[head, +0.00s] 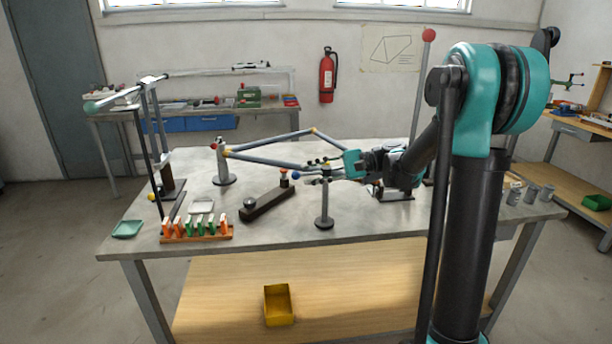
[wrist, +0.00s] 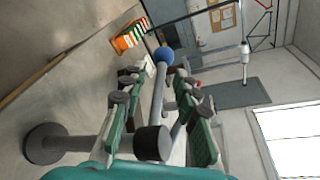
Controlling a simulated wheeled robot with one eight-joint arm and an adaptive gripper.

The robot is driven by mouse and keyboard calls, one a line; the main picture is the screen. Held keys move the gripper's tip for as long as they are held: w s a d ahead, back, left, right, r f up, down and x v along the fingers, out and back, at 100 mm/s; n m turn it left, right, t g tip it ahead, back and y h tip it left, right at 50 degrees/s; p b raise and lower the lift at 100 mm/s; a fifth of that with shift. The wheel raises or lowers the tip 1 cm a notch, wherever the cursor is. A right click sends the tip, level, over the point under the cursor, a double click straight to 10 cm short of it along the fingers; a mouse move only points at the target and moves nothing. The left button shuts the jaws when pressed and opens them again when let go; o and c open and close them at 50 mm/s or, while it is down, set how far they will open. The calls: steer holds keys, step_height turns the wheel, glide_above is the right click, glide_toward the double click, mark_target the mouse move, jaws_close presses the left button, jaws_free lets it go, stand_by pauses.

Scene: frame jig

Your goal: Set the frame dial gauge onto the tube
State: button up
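A thin grey rod with a blue ball (head: 296,174) at one end and a dark round cap at the other lies across the top of a short post stand (head: 324,205). It may be the dial gauge; I see no dial face. In the wrist view the rod (wrist: 158,95) runs between the fingers, with the dark cap (wrist: 151,143) near the palm. My gripper (head: 318,168) is open, its fingers (wrist: 157,85) on both sides of the rod with visible gaps. Blue-grey frame tubes (head: 268,161) with orange joints reach from a left stand to behind my gripper.
A tall post with a red ball (head: 428,36) stands at right.

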steer(key=s+v, duration=0.1)
steer(key=v, duration=0.8)
steer(key=shift+w+d+r, duration=0.15)
steer(key=shift+w+d, duration=0.3)
steer(key=s+d+f+n+t+h, duration=0.1)
steer(key=s+f+t+h, duration=0.1)
steer(key=s+f+h, duration=0.65)
steer(key=s+d+f+n+t+h, duration=0.3)
steer(key=s+d+f+h, duration=0.4)
steer(key=s+d+f, duration=0.6)
step_height(320, 180, down, 3)
steer(key=shift+s+d+f+n+t, duration=0.1)
steer(key=shift+s+d+n+t, duration=0.25)
steer(key=shift+s+n, duration=0.45)
